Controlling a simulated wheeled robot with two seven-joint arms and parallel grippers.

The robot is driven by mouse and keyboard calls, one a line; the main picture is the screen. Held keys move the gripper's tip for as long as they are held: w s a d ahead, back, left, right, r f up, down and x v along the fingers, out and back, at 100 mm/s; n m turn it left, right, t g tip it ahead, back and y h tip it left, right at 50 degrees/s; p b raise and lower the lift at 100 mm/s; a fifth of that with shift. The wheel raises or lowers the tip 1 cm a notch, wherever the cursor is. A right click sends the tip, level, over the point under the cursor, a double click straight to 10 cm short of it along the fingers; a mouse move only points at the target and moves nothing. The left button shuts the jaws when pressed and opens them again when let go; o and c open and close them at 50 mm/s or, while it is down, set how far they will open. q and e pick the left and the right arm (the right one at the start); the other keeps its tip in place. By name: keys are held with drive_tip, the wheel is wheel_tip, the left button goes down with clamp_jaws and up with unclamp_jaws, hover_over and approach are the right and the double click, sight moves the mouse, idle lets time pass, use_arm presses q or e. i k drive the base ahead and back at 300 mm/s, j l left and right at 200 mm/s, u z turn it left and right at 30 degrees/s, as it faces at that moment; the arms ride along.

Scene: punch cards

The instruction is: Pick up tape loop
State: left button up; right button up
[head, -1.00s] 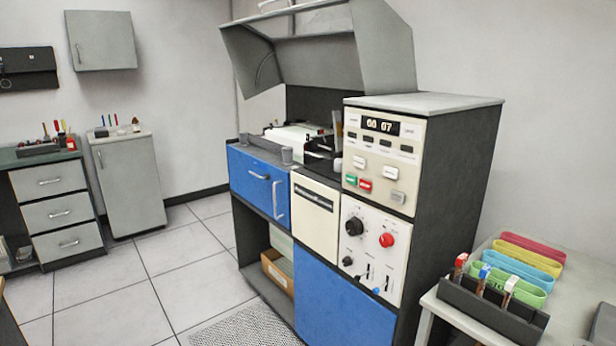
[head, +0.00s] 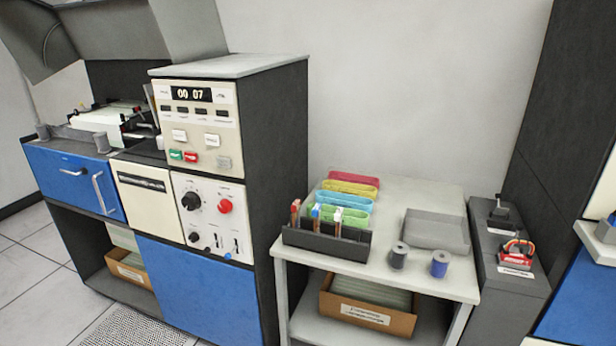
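In the head view, several coloured loop-shaped bands lie in a row at the back left of a white table (head: 430,277): a red one (head: 353,178), a yellow one (head: 349,188), a blue one (head: 344,200) and a green one (head: 357,217). They look like the tape loops; I cannot tell which one is meant. A dark rack (head: 325,246) with several upright tubes stands in front and partly hides the green one. Neither of my grippers shows.
A grey spool (head: 398,256), a blue spool (head: 440,264) and a grey tray (head: 436,231) sit on the table's right. A labelled box (head: 366,306) stands on its lower shelf. A tall machine (head: 200,150) stands left, a dark low cabinet (head: 508,262) right.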

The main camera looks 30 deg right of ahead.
sight(349, 190)
drive_tip(key=k+l+z, duration=0.1)
drive_tip(key=z, duration=1)
drive_tip(key=k+l, duration=0.05)
